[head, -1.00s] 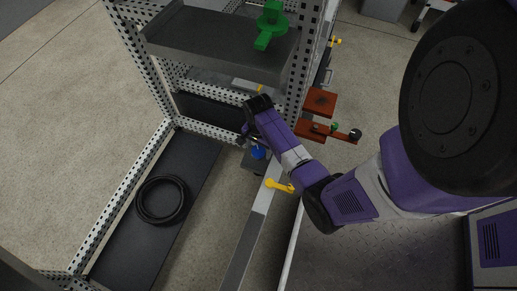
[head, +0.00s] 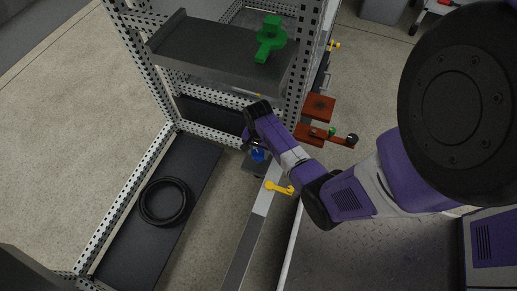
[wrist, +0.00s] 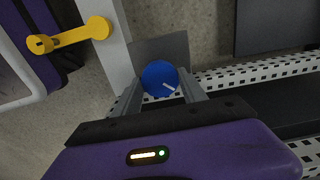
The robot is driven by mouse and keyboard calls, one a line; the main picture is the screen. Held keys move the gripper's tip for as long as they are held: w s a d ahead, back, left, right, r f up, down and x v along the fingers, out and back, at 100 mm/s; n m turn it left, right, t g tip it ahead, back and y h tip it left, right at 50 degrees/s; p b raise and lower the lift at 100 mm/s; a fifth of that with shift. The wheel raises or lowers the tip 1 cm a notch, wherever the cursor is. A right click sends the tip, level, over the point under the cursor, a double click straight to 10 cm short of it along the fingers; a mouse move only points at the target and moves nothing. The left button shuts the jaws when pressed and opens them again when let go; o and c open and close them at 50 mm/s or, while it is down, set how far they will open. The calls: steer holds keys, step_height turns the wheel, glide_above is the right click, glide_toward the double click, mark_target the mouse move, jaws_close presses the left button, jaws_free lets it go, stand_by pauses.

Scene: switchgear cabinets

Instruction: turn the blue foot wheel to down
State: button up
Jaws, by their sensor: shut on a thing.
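The blue foot wheel (wrist: 160,78) is a round blue knob with a white pointer mark, set before a grey plate (wrist: 165,48) low on the cabinet frame. In the wrist view it sits between the two fingers of my gripper (wrist: 160,92), which are shut on it. The white mark points to the lower right in the wrist view. In the head view the wheel (head: 257,155) shows only partly below my wrist, and my gripper (head: 252,147) is mostly hidden there.
A yellow lever (head: 279,187) sits close to my forearm. Red-brown blocks with a black-knobbed handle (head: 325,135) stand to the right. A green part (head: 270,38) rests on the grey shelf (head: 200,45). A black cable coil (head: 165,202) lies on the dark floor panel.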

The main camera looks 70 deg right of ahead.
mark_target(258, 154)
steer(key=n+p, duration=0.3)
steer(key=n, duration=0.1)
steer(key=shift+a+r+p, duration=0.1)
steer(key=shift+r+p, duration=0.05)
steer(key=shift+p, duration=0.25)
steer(key=n+p, duration=0.2)
steer(key=n, duration=0.2)
steer(key=shift+n, duration=0.3)
steer(key=shift+f, duration=0.2)
steer(key=o, duration=1.4)
steer(key=shift+c, duration=0.2)
step_height(258, 154, up, 8)
steer(key=p, duration=0.4)
steer(key=shift+f, duration=0.1)
